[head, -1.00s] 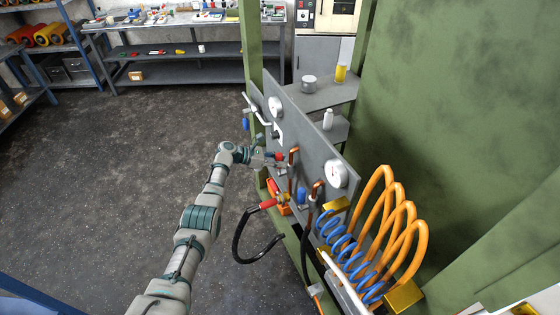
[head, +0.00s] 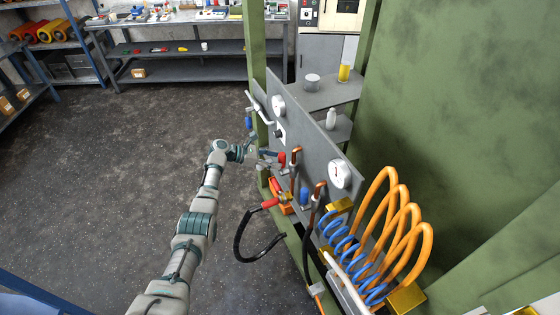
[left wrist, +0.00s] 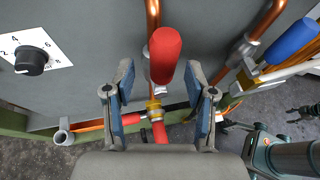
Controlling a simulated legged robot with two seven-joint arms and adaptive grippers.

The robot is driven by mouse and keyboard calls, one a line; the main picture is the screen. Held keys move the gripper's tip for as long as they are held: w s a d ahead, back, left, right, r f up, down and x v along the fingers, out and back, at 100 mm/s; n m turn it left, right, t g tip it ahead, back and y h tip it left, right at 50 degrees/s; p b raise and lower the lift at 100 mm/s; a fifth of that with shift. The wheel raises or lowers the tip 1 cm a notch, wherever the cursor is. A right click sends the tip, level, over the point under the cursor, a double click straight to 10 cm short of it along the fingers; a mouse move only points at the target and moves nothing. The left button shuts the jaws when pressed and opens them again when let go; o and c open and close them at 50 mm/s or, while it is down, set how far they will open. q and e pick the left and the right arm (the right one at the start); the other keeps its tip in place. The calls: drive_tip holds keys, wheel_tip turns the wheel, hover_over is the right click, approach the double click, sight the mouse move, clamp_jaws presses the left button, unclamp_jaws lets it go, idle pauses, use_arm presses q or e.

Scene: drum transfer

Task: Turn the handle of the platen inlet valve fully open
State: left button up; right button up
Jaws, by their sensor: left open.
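A blue handle (left wrist: 291,42) is to the right in the wrist view. No label marks which handle is the platen inlet valve. My right gripper cannot be made out.
The grey panel (head: 310,140) bears gauges (head: 340,174), copper pipes and, in the wrist view, a black knob (left wrist: 32,61). A black hose (head: 240,240) hangs below. Orange and blue coils (head: 400,225) stand nearer. The floor to the left is clear.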

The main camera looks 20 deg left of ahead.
use_arm(q)
drive_tip(key=v, duration=0.9)
drive_tip(key=shift+w+a+f, duration=0.2)
drive_tip(key=shift+f, duration=0.05)
drive_tip(key=shift+d, duration=0.25)
